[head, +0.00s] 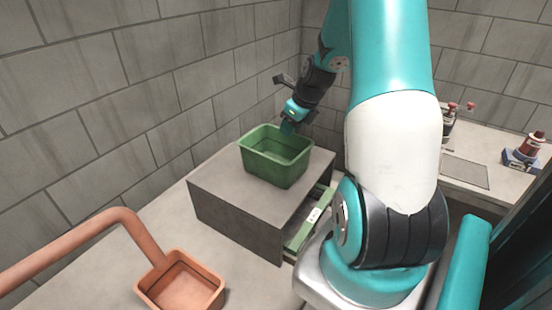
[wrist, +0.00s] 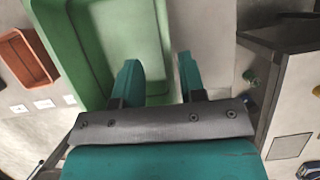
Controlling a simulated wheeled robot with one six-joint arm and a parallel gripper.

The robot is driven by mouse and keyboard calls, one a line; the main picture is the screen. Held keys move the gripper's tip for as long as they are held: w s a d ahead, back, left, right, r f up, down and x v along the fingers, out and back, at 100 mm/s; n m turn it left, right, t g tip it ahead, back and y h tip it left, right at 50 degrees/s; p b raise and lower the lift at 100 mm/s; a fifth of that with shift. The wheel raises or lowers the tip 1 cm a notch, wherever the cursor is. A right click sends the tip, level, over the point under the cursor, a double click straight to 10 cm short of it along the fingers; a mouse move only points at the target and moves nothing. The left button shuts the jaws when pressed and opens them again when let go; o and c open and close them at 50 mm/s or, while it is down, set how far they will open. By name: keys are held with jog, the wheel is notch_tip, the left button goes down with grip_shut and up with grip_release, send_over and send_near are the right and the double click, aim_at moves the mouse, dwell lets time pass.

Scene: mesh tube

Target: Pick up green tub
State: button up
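The green tub (head: 264,168) stands upright on a grey box-like cabinet (head: 235,205) in the head view. It fills the upper left of the wrist view (wrist: 105,45). My gripper (head: 288,127) is at the tub's far rim and points down. In the wrist view my gripper (wrist: 158,76) has its two teal fingers apart, with nothing shut between them. One finger shows over the tub's inside and the other outside its wall, with the rim running between them. I cannot tell how deep the fingers reach. The tub looks empty.
An orange-brown square container (head: 180,283) with a thick pipe (head: 125,225) sits low at the front left. A drawer (head: 310,220) with a green inside stands partly open in the cabinet. Grey block walls close in behind.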

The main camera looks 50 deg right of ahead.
aim_at(286, 150)
jog(key=shift+d+p+x, duration=0.1)
jog(key=shift+p+x, duration=0.25)
jog(key=shift+x, duration=1.05)
jog(key=shift+d+p+x, duration=0.15)
jog(key=shift+p+x, duration=0.15)
jog(key=shift+x, duration=1.1)
grip_shut()
